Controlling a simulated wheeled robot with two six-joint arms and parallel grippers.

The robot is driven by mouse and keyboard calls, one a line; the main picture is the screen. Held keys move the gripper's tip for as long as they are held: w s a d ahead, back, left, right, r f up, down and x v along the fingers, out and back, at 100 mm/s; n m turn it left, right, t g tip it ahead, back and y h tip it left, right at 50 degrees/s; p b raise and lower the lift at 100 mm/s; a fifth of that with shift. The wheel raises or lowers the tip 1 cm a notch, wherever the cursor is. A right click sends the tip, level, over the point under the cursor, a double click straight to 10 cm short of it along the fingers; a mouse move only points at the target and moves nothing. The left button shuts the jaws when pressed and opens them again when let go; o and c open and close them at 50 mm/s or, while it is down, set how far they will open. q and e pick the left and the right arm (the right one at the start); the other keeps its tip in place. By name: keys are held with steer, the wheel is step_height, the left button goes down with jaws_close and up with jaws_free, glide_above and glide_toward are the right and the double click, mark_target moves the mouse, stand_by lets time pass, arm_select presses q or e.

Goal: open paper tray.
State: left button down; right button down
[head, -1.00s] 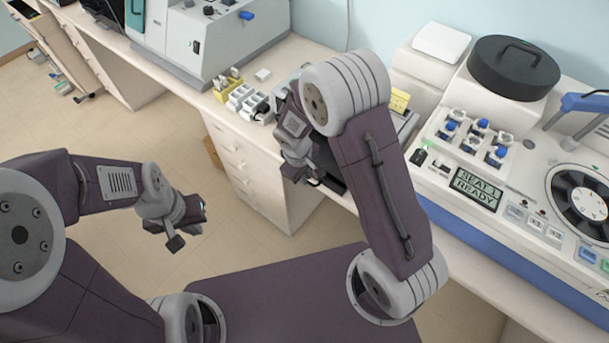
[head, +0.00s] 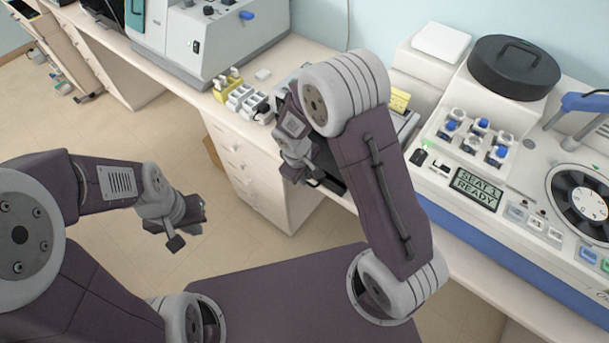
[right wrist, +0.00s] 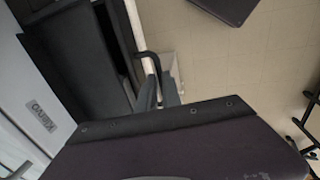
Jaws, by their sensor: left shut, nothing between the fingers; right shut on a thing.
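The paper tray (right wrist: 75,55) is a dark, shallow tray at the left of the right wrist view, beside a white machine body. A black bar handle (right wrist: 148,56) stands out at its edge. My right gripper (right wrist: 160,90) is shut on this handle. In the head view my right gripper (head: 306,180) is at the counter's front edge, and my own arm hides most of the tray (head: 332,180). My left gripper (head: 190,226) is shut and empty, above the floor at the left, away from the counter.
A staining machine (head: 440,205) with a lit display stands on the counter at the right. Small yellow and white racks (head: 240,95) stand on the counter behind my right gripper. Drawers (head: 260,175) are below it. The floor (head: 130,120) at the left is clear.

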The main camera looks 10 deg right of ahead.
steer(key=s+a+b, duration=0.2)
steer(key=s+a, duration=0.4)
steer(key=a, duration=0.1)
steer(key=shift+a, duration=0.3)
steer(key=c, duration=1.8)
jaws_free()
steer(key=shift+r, duration=0.1)
step_height(320, 180, up, 9)
steer(key=a, duration=0.1)
steer(key=shift+s+a, duration=0.15)
steer(key=shift+s, duration=0.3)
